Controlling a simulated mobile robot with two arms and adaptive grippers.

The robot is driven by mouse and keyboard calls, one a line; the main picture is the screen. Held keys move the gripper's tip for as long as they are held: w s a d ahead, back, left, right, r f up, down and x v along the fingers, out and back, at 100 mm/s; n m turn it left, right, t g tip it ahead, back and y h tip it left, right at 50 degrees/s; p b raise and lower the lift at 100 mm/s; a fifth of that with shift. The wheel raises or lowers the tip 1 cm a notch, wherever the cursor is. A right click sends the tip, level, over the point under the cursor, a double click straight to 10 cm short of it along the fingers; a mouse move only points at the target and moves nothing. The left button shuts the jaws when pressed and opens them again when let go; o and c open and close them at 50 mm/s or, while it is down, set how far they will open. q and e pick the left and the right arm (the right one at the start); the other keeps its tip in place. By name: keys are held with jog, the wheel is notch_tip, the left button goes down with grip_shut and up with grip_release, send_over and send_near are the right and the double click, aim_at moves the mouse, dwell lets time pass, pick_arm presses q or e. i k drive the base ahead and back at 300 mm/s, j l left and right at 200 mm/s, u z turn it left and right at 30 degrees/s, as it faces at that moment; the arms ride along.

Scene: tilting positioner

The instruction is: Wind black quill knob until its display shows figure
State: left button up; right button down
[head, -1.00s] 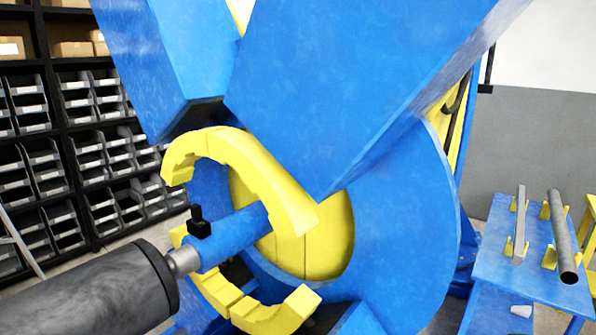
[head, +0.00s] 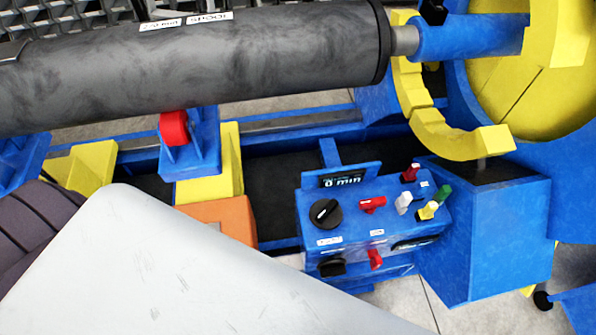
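A blue control box (head: 405,207) stands right of centre in the head view. One black knob (head: 325,213) sits on its top panel, and a second black knob (head: 332,267) sits lower on its front face. I cannot read the small labels, so I cannot tell which is the quill knob. A small dark display (head: 342,180) behind the upper knob shows a figure that looks like "0 min". Neither gripper is in view.
Red handles (head: 372,205) and white, yellow, green and red levers (head: 428,211) crowd the box beside the knobs. A dark grey roller (head: 200,65) spans the upper left. A yellow clamp ring (head: 440,130) hangs at the right. An orange block (head: 220,218) lies left of the box.

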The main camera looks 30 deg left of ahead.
aim_at(325, 214)
jog(key=u, duration=0.45)
jog(key=k+l+u, duration=0.1)
jog(key=k+l, duration=0.2)
jog(key=k+l+u, duration=0.15)
jog(key=k+l, duration=0.15)
jog(key=k, duration=0.15)
jog(key=i+l+u, duration=0.1)
jog(key=l+u, duration=0.25)
jog(key=l, duration=0.55)
jog(key=l+u, duration=0.3)
jog(key=l, duration=0.6)
jog(key=k+l+u, duration=0.1)
jog(key=l+u, duration=0.25)
jog(key=l, duration=0.55)
